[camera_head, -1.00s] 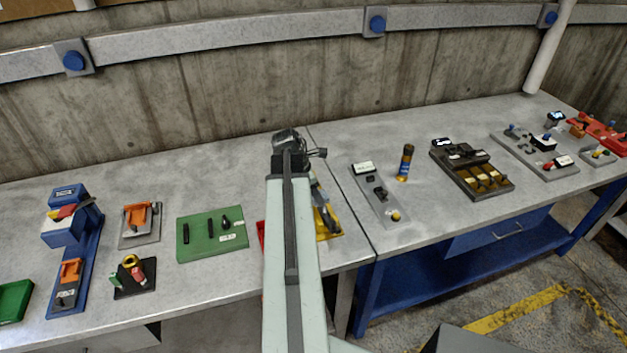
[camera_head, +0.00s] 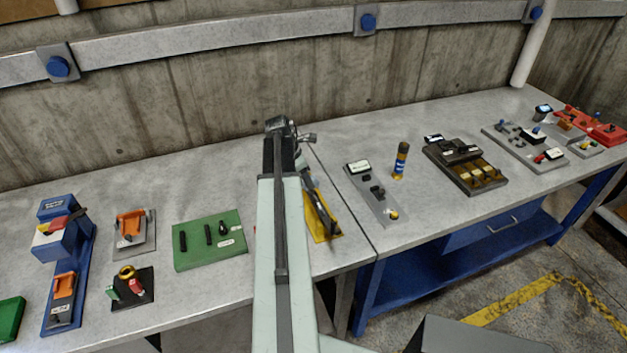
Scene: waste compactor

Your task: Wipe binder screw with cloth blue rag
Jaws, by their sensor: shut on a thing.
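My arm reaches up the middle of the picture over the table. My gripper (camera_head: 282,128) is at its far end, a dark block with a small silver part sticking out to the right. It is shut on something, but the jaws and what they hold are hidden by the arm. I cannot make out a blue rag or identify a binder screw. A yellow plate (camera_head: 321,233) with a grey and black fixture on it lies just right of my arm, partly covered by it.
A green board (camera_head: 193,262) with black handles and a blue device (camera_head: 83,268) stand left. A grey panel (camera_head: 377,208), a dark-yellow cylinder (camera_head: 401,160) and a brown-black tray (camera_head: 468,181) stand right. The concrete wall (camera_head: 240,90) is behind. Bare tabletop (camera_head: 150,190) lies at the back left.

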